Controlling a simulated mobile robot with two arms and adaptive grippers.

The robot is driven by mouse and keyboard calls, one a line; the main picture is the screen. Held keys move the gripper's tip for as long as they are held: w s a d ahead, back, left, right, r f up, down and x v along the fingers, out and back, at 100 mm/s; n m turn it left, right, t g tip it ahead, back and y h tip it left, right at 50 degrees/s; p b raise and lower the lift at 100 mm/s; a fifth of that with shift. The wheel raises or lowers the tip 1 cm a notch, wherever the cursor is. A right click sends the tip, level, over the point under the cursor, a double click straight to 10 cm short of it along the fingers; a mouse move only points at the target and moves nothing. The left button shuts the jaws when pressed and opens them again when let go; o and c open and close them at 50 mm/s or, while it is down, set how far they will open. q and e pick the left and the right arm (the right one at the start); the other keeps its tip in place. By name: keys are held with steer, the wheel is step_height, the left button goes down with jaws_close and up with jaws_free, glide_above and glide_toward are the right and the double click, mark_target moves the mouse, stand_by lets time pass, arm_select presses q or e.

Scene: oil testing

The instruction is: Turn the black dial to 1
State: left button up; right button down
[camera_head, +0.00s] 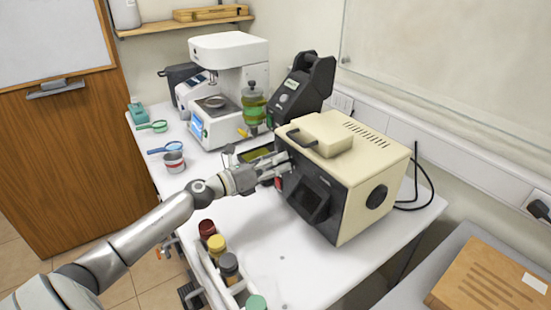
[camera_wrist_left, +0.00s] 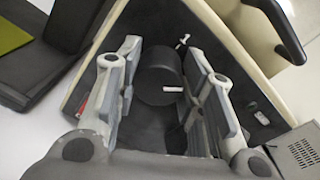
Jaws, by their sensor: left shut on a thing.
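The black dial (camera_wrist_left: 160,78) sits on the dark front panel of the beige machine (camera_head: 375,165), with a white pointer mark on its face. My left gripper (camera_wrist_left: 160,90) has its two fingers on either side of the dial in the left wrist view. In the head view the left gripper (camera_head: 284,168) reaches the upper left of the machine's dark front, and the dial is hidden there. The gripper is shut on the dial. The numbers around the dial cannot be read. My right gripper is not in view.
A white rack (camera_head: 207,274) with several capped bottles stands at the table's front. A white instrument (camera_head: 228,75), a green bottle (camera_head: 254,106) and a black device (camera_head: 303,85) stand behind. The white table (camera_head: 285,265) is clear before the beige machine. A small toggle (camera_wrist_left: 183,41) lies near the dial.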

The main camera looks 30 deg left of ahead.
arm_select(q)
steer(key=n+p, duration=0.2)
steer(key=n, duration=0.2)
steer(key=shift+r+n, duration=0.1)
steer(key=shift+n, duration=0.2)
steer(key=n+p, duration=0.2)
steer(key=n, duration=0.3)
steer(key=shift+a, duration=0.1)
stand_by(0.4)
steer(key=o, duration=1)
steer(key=shift+o, duration=0.2)
steer(key=v, duration=1.2)
steer(key=shift+a, duration=0.15)
